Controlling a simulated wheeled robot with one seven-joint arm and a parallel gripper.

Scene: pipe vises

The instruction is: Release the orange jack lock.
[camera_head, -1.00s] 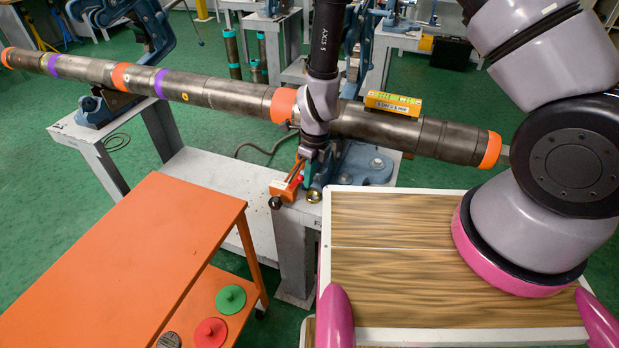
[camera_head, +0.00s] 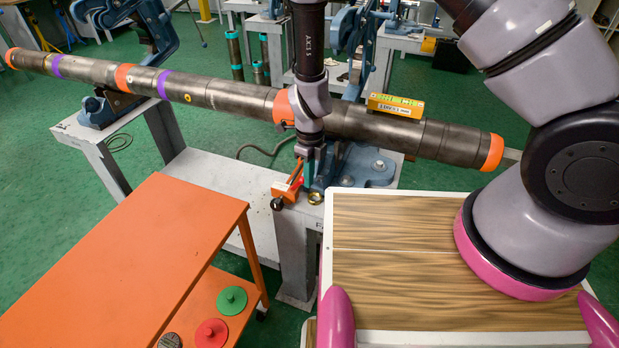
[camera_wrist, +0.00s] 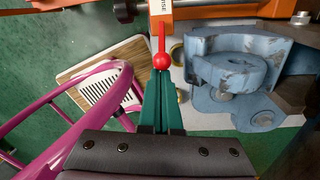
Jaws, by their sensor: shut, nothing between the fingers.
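The orange jack lock (camera_head: 284,190) sits at the front edge of the grey stand, below the long pipe. In the wrist view its orange body (camera_wrist: 160,10) is at the top, with a red lever ending in a red ball (camera_wrist: 161,62). My gripper (camera_head: 308,180) points down just right of the lock in the head view, partly in front of the blue vise base. In the wrist view its green fingers (camera_wrist: 161,82) are together and empty, with the tips right at the red ball. I cannot tell whether they touch it.
The pipe (camera_head: 230,97) runs across just behind my wrist, with a yellow level (camera_head: 396,105) on it. The blue vise base (camera_head: 365,165) stands close right of my gripper. An orange cart (camera_head: 130,265) is at front left, a wood-topped surface (camera_head: 400,260) at front right.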

